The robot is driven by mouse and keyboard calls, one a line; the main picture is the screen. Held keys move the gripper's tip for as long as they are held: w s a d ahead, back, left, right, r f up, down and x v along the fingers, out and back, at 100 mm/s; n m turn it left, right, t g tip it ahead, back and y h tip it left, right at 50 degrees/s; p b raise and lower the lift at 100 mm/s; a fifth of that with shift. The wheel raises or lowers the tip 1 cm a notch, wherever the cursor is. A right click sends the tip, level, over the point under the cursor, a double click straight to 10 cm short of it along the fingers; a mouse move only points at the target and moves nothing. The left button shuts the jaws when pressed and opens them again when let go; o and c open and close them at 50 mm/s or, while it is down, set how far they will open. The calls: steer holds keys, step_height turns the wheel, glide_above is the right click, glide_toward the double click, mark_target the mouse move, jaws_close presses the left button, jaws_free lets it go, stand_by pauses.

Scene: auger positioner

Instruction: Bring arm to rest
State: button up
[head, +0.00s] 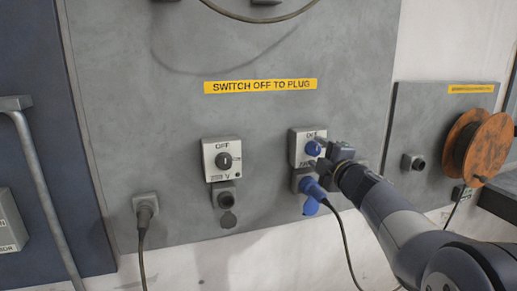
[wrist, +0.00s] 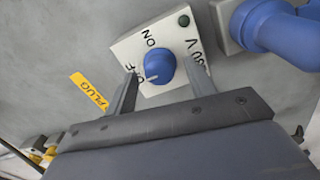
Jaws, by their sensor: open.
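The blue rotary knob (head: 313,148) sits on a white switch box (head: 296,146) on the grey panel. In the wrist view the knob (wrist: 160,68) has a white mark on its side nearest the partly hidden OFF lettering. My gripper (head: 319,158) is at this switch, with its arm reaching in from the lower right. In the wrist view my gripper (wrist: 160,82) is open, one finger on each side of the knob in the picture. The fingers look empty; I cannot tell whether they touch the knob or box.
A blue plug (head: 312,187) with a black cable sits in the socket just below the switch, close to my gripper. A cable reel (head: 481,147) hangs at the right.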

steer(key=v, duration=1.1)
steer(key=x, duration=1.1)
steer(key=shift+w+r+m+p, duration=0.1)
steer(key=shift+r+m+p, duration=0.05)
steer(key=shift+m+p, duration=0.8)
steer(key=shift+m, duration=0.55)
steer(key=shift+m+p, duration=0.55)
steer(key=shift+m, duration=0.55)
steer(key=m+p, duration=0.2)
steer(key=m, duration=0.2)
steer(key=m+p, duration=0.4)
steer(key=m, duration=0.2)
steer(key=shift+r+m+h, duration=0.1)
steer(key=shift+m+h, duration=0.2)
steer(key=shift+m+p, duration=0.65)
steer(key=shift+m, duration=0.55)
